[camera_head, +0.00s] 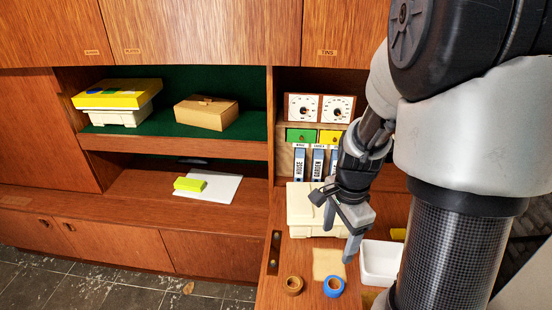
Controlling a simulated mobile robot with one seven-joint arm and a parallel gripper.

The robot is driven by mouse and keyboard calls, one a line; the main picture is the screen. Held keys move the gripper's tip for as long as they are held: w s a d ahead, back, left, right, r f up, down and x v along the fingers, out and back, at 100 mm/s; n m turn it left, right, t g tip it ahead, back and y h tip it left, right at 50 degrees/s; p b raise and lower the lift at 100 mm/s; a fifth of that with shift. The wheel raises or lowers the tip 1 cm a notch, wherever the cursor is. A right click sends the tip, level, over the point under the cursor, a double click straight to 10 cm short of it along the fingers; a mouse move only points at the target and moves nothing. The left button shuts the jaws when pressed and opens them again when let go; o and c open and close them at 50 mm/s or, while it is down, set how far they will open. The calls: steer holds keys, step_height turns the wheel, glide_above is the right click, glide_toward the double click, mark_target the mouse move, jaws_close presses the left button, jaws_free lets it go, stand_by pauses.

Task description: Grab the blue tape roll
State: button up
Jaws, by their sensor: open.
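The blue tape roll (333,287) lies flat on the fold-down wooden desk surface near its front edge, with a brownish inner ring. My gripper (338,240) is open and empty, pointing down above the desk, behind and slightly right of the blue roll. One grey finger reaches low, close above a tan square sheet (328,262). The gripper is apart from the blue roll. A brown tape roll (292,285) lies to the left of the blue one, with a small gap between them.
A cream box (303,212) stands behind my gripper at the back of the desk. A white open tray (382,258) is close on the right. Blue-labelled binders (317,163) stand behind, under two dials (320,107). My arm covers the right side.

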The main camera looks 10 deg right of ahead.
steer(key=m, duration=0.1)
glide_above(335, 281)
steer(key=s+a, duration=0.1)
step_height(335, 281, down, 4)
steer(key=shift+m, duration=0.3)
steer(key=shift+s+d+f+b, duration=0.1)
steer(key=shift+f+b, duration=1.05)
steer(key=shift+f, duration=3.15)
steer(key=shift+s+f+b, duration=0.1)
steer(key=shift+f+b, duration=1)
steer(key=shift+f, duration=3.2)
steer(key=c, duration=1.1)
steer(key=shift+c, duration=0.2)
